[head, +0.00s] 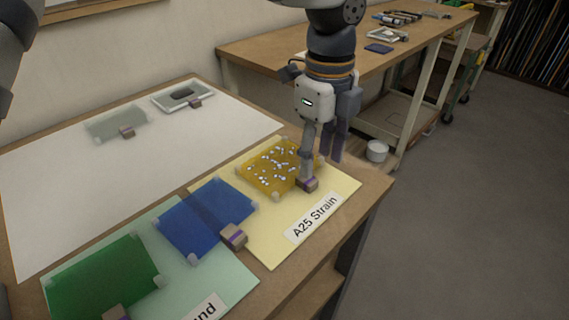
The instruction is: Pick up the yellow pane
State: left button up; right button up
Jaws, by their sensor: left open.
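The yellow pane (266,170) lies on the pale yellow sheet labelled "A25 Strain" near the table's right end. It carries many small white-blue specks, and pale pads sit at its corners. A tan block with a purple band (308,185) sits at its right edge. My left gripper (320,167) points down at the pane's right side with its fingers apart. One finger reaches down just at the block and hides part of the pane's right edge; I cannot tell whether it touches. My right gripper is not in view.
A blue pane (190,217) and a green pane (100,275) lie to the left, each with a similar block. A clear grey pane (115,122) and a white-framed piece (165,96) lie on the white mat (60,185). A workbench (275,45) stands behind.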

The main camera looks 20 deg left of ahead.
aim_at(313, 182)
pick_arm(q)
jog(key=f, duration=0.4)
jog(key=shift+s+a+f, duration=0.2)
jog(key=shift+a+f, duration=0.1)
jog(key=shift+f, duration=0.45)
jog(key=shift+w, duration=0.1)
grip_shut()
jog(key=shift+r, duration=0.1)
